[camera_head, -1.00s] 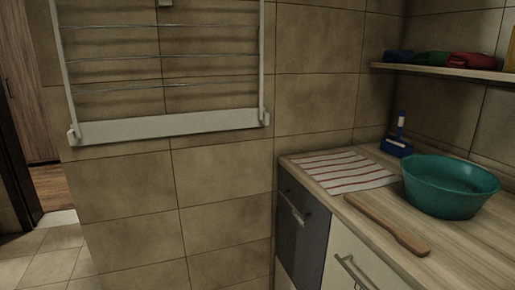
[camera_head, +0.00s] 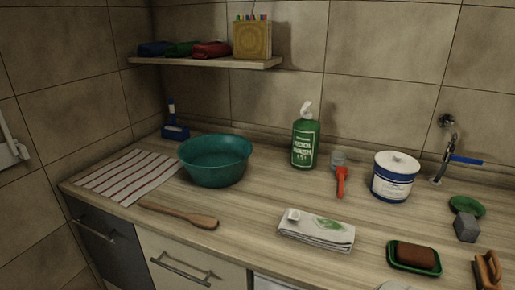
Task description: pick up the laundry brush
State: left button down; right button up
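I cannot tell for certain which item is the laundry brush. An orange-brown, wooden-looking item with a raised handle-like part (camera_head: 487,270) sits at the lower right edge of the counter, partly cut off; it may be the brush. A blue item with an upright white and blue handle (camera_head: 174,131) stands at the back left corner of the counter. A red-handled tool with a grey head (camera_head: 341,180) lies near the middle. Neither of my grippers is in view.
The counter (camera_head: 255,205) holds a teal basin (camera_head: 215,160), striped cloth (camera_head: 130,175), wooden paddle (camera_head: 180,214), green bottle (camera_head: 305,142), white-blue tub (camera_head: 394,177), folded towel (camera_head: 317,230), soap dish (camera_head: 400,265) and grey block (camera_head: 466,228). A tap (camera_head: 445,150) is on the wall.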

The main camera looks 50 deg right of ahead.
aim_at(488, 269)
jog(key=z, duration=3.15)
